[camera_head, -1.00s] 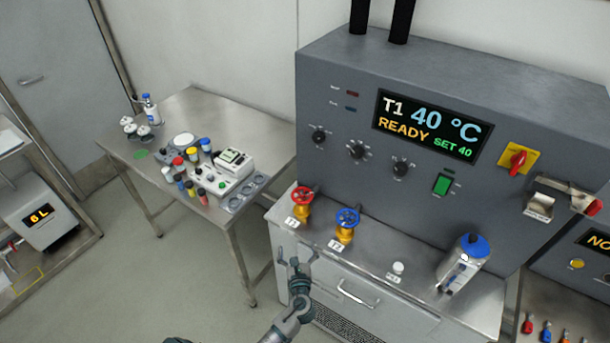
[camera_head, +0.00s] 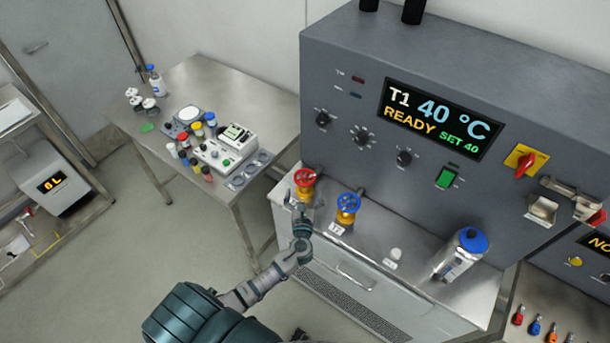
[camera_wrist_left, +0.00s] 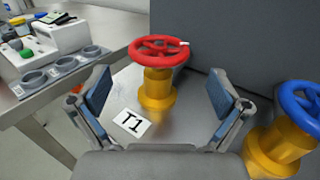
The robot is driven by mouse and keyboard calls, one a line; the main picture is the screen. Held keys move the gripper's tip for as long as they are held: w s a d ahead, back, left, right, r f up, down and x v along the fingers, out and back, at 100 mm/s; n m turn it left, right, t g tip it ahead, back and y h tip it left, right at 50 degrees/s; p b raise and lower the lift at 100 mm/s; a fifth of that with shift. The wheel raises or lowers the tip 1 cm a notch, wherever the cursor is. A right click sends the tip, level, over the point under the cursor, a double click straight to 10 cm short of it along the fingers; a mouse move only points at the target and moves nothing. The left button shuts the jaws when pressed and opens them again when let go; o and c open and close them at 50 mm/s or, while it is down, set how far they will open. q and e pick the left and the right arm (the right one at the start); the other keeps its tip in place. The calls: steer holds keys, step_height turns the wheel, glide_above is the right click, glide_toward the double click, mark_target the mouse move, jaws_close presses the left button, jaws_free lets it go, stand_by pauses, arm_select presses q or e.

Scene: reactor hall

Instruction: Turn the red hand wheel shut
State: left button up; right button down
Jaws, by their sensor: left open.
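The red hand wheel (camera_head: 305,178) tops a yellow valve body on the steel ledge, at the left end of the grey machine. In the left wrist view the red wheel (camera_wrist_left: 158,50) lies ahead of the jaws, with its yellow body (camera_wrist_left: 157,92) below and a T1 label (camera_wrist_left: 131,122) in front. My left gripper (camera_head: 300,212) is just in front of the valve in the head view. In the wrist view the left gripper (camera_wrist_left: 160,95) is open, its fingers to either side of the valve and not touching the wheel. My right gripper is not in view.
A blue hand wheel (camera_head: 348,204) on a similar yellow valve stands close to the right of the red one. A blue-capped canister (camera_head: 463,255) stands farther right on the ledge. A steel table (camera_head: 200,85) with lab items is to the left.

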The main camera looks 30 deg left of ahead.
mark_target(305, 178)
arm_select(q)
steer(key=x, duration=0.6)
steer(key=shift+w+r, duration=0.1)
steer(key=shift+w+a, duration=0.4)
steer(key=shift+w, duration=0.05)
steer(key=shift+d, duration=0.1)
steer(key=c, duration=1)
